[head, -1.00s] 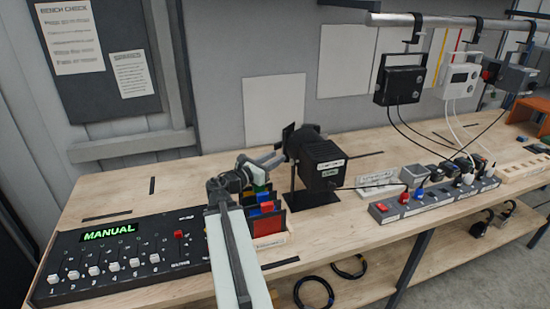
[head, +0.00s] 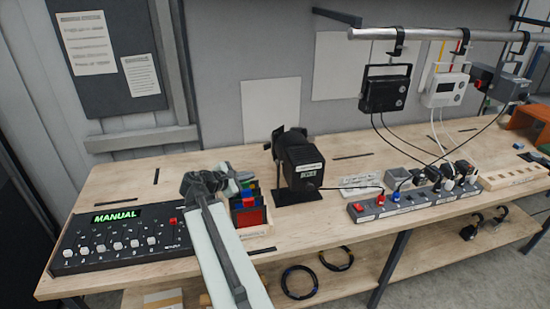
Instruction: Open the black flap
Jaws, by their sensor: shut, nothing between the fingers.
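A black box-shaped lamp (head: 303,163) stands on the bench, with its front end turned to the left and away from me. A thin dark plate, which looks like the black flap (head: 278,135), stands up at that front end. Its exact angle and hinge are too small to tell. My gripper (head: 229,169) is shut and empty, low to the left of the lamp, behind the rack of coloured frames. It is apart from the flap. My own wrist hides part of it.
A rack of coloured frames (head: 252,213) stands between my arm and the lamp. A black slider console (head: 130,238) reading MANUAL lies at left. A grey power strip (head: 415,202) with plugs and cables lies right.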

